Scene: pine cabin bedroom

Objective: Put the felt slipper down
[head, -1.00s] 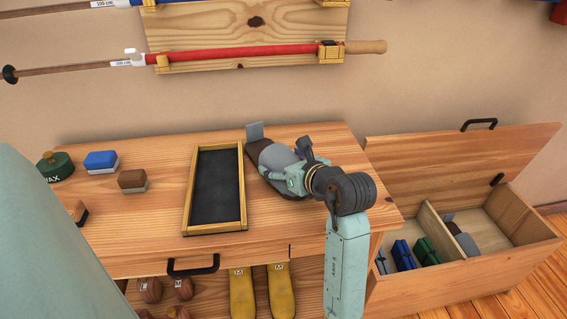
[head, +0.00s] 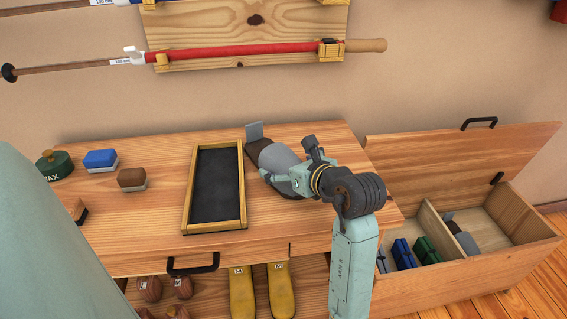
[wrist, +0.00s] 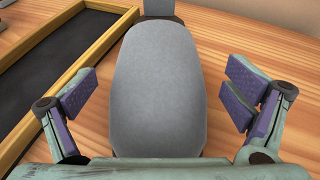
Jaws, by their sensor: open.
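The grey felt slipper (head: 277,158) lies on the wooden bench top (head: 330,142), to the right of the black-lined tray. Its brown sole and an upright grey tab show at the far end. My gripper (head: 278,182) is at the slipper's near end. In the wrist view the slipper (wrist: 160,85) sits between my open fingers (wrist: 158,98), with a gap on each side. My gripper hides the slipper's near end in the head view.
The wood-framed tray (head: 240,190) is close on the left and empty. Brushes (head: 101,161) and a green wax tin (head: 55,166) stand farther left. An open chest (head: 480,275) on the right holds another slipper (head: 462,238) and coloured blocks. Ski poles hang above.

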